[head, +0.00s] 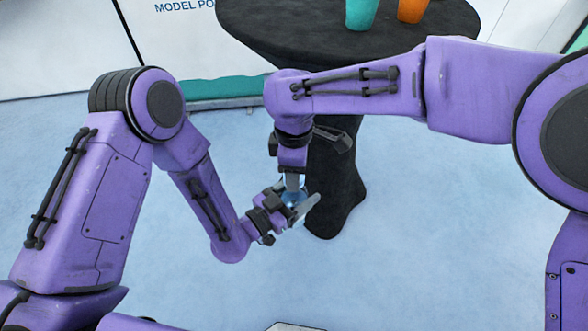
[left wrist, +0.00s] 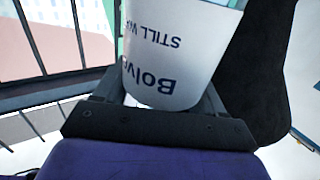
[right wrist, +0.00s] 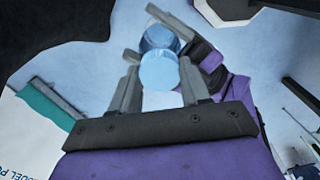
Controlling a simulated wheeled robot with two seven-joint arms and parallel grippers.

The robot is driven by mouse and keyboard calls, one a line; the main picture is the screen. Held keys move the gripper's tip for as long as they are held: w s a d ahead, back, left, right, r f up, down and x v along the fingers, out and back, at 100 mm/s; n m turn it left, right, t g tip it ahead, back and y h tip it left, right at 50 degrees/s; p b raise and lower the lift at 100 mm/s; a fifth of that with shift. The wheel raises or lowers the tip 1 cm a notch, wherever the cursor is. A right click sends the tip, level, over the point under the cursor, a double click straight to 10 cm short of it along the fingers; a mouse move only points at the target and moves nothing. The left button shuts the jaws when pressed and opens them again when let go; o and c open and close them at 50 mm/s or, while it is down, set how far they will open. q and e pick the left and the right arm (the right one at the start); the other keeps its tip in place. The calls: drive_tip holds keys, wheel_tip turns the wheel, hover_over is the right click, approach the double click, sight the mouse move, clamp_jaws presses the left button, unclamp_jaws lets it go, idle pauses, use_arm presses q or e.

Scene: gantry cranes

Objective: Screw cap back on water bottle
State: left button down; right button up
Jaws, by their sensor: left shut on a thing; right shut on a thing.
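The water bottle (left wrist: 165,60) has a white label with dark lettering, and it fills the upper middle of the left wrist view. My left gripper (head: 288,203) is shut on the bottle, low in front of the black table. The light-blue round cap (right wrist: 159,71) is between the fingers of my right gripper (right wrist: 158,78), which is shut on it. The bottle's clear blue body (right wrist: 160,38) shows just beyond the cap. My right gripper points down from above the bottle. In the head view the fingers hide the cap; whether it touches the bottle's neck I cannot tell.
A round table with a black cloth (head: 300,30) stands behind my grippers. A teal cup (head: 361,13) and an orange cup (head: 412,10) stand on it. A white board with lettering (head: 185,25) is at the back left. The pale blue floor around is clear.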

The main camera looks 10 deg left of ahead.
drive_tip(key=o, duration=1.3)
drive_tip(key=shift+c, duration=0.2)
drive_tip(key=shift+r, duration=0.1)
wheel_tip(320, 180, up, 12)
